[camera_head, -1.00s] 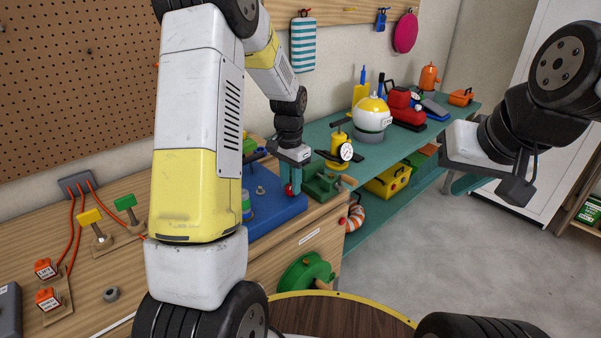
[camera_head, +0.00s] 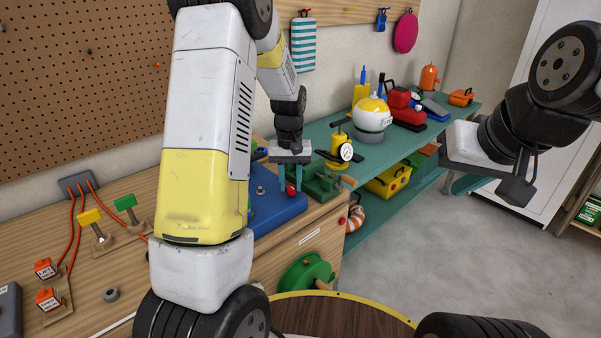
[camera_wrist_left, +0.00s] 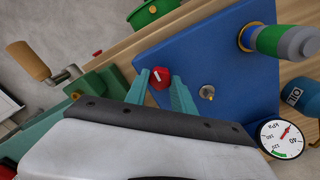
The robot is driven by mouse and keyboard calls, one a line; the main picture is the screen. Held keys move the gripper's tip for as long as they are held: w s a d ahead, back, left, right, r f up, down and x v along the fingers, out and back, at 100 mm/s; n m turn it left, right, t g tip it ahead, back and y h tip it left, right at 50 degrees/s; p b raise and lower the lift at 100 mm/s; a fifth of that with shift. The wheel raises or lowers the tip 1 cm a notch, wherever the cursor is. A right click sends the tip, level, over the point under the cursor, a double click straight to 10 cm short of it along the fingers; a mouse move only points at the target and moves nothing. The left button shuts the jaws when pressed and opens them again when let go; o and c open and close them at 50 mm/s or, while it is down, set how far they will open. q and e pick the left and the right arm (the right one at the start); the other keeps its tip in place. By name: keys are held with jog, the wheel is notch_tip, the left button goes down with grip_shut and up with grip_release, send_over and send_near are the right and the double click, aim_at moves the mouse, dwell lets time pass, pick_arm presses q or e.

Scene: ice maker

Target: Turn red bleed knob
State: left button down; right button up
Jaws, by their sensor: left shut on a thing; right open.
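The red bleed knob (camera_wrist_left: 160,77) has a white mark line and sits on the blue base plate (camera_wrist_left: 215,55). In the left wrist view it is between the teal fingertips of my left gripper (camera_wrist_left: 161,84), which is shut on it. My right gripper (camera_head: 463,182) is open and empty, held away at the right over the floor.
A pressure gauge (camera_wrist_left: 281,138) and a metal fitting (camera_wrist_left: 207,92) are near the left gripper. A green vise (camera_head: 322,184) stands just right of it. A green-and-grey cylinder (camera_wrist_left: 280,41) stands on the plate.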

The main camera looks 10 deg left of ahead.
aim_at(291, 186)
pick_arm(q)
jog(key=shift+w+r, duration=0.1)
dwell(0.3)
jog(key=c, duration=1.1)
grip_release()
jog(key=shift+o, duration=0.2)
notch_tip(291, 186, up, 7)
jog(key=shift+r, duration=0.35)
